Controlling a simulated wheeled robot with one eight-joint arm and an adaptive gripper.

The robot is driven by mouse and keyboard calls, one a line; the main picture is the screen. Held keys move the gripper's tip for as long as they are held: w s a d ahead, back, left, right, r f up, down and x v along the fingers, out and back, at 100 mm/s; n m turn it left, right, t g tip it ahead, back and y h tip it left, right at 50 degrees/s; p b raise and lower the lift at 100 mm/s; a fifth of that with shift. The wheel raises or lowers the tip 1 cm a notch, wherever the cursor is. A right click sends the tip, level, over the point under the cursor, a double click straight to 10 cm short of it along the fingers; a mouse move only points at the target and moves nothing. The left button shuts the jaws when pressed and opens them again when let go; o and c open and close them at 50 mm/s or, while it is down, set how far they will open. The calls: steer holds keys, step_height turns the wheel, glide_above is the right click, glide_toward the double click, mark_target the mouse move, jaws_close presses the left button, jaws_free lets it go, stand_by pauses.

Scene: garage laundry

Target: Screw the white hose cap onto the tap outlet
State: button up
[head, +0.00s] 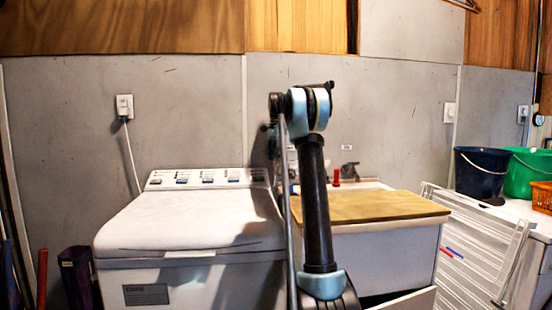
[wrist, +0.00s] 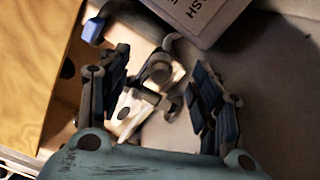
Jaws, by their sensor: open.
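In the wrist view, my gripper (wrist: 160,95) is open, with one dark finger on each side of a metal tap fitting (wrist: 158,68). The fitting lies between the fingers; I cannot tell whether they touch it. A blue-ended tap part (wrist: 92,30) shows at the upper left. I cannot make out the white hose cap for certain in either view; a bright patch near the fitting is unclear. In the head view, my arm hides most of the tap area and my gripper. A tap part with a red end (head: 336,177) shows just right of my arm.
A wooden board (head: 385,207) covers part of the sink and shows at the left of the wrist view. A white washing machine (head: 190,220) stands left. A white rack (head: 475,240) and dark and green buckets (head: 482,170) are at right. A lettered panel (wrist: 205,15) is near the fitting.

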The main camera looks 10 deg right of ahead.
steer(key=shift+f, duration=1)
jaws_close()
stand_by(1.3)
steer(key=shift+c, duration=1.5)
jaws_free()
steer(key=shift+m, duration=0.3)
